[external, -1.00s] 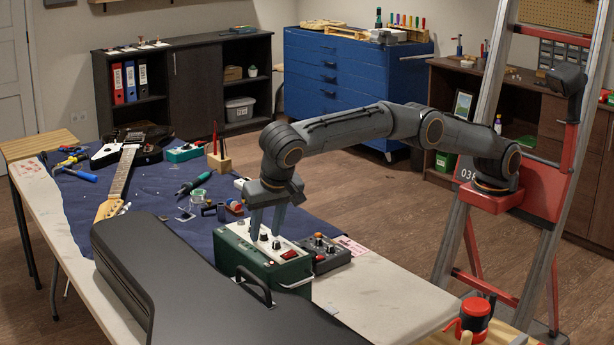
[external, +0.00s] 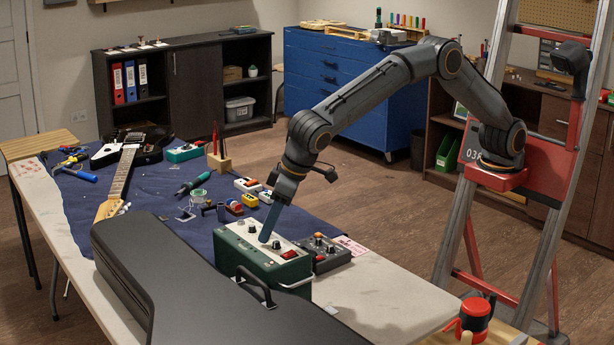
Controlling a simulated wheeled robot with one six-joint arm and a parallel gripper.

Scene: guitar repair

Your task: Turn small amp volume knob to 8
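The small amp (external: 248,262) looks to be the dark green box with a pale top panel, standing on the table behind the black case. Small dark knobs (external: 276,244) and a red switch (external: 289,254) show on its panel. My gripper (external: 265,238) points down and to the left over the panel, its blue fingertip at or just above the knob row. Only one finger shows clearly; the other is hidden behind it or lined up with it. Whether it touches a knob, and the knob's number, are too small to tell.
A dark grey control box (external: 325,252) with knobs stands close right of the amp. The black case (external: 190,285) with its handle lies in front. Small coloured pedals (external: 248,184) and tools lie behind on the blue cloth (external: 150,200).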

